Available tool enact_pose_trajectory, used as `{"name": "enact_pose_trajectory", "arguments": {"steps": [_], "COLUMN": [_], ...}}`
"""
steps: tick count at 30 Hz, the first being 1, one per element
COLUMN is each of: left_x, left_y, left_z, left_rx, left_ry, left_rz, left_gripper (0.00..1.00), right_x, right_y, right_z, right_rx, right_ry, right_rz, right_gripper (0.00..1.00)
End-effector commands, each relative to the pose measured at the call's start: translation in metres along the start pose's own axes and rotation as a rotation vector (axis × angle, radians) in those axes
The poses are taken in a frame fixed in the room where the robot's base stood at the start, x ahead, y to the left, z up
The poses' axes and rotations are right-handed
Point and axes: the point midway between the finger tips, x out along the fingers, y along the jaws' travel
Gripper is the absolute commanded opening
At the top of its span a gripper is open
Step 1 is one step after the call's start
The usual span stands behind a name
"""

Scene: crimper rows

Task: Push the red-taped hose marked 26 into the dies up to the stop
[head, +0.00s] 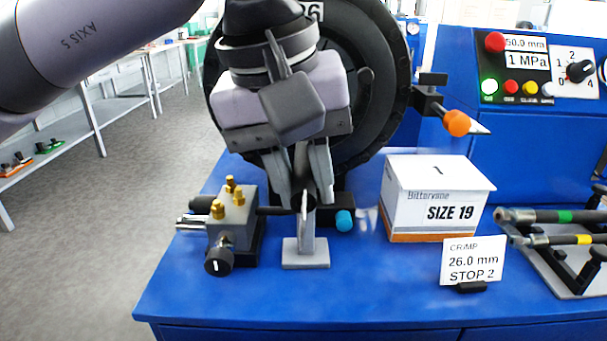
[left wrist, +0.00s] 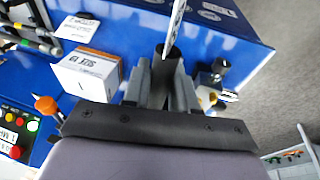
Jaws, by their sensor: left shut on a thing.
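My left gripper (head: 304,195) comes down in front of the black round crimper head (head: 382,95). It is shut on a dark hose, whose round black end (head: 301,203) shows between the fingertips. In the left wrist view the dark hose (left wrist: 170,52) also shows between the fingers. I see no red tape on it. A sign (head: 313,11) on the crimper head is partly covered and shows a 6. The dies and the hose's far end are hidden behind my gripper. My right gripper is not in view.
A grey stand (head: 306,256) rises just in front of the hose end. A valve block (head: 236,215) with brass fittings stands left, a SIZE 19 box (head: 436,200) right. A card (head: 472,260) reads 26.0 mm, STOP 2. Green- and yellow-taped hoses (head: 545,216) lie far right.

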Motion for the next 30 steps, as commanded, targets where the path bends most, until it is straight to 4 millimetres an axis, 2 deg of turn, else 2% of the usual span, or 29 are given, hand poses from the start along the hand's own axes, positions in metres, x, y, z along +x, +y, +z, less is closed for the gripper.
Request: {"name": "enact_pose_trajectory", "arguments": {"steps": [30], "left_x": [0.004], "left_y": [0.001], "left_z": [-0.041], "left_rx": [0.000], "left_ry": [0.003], "left_rz": [0.001], "left_gripper": [0.00], "right_x": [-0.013], "right_y": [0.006], "right_z": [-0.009], "right_rx": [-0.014], "right_ry": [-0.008], "right_rz": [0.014], "right_gripper": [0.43]}}
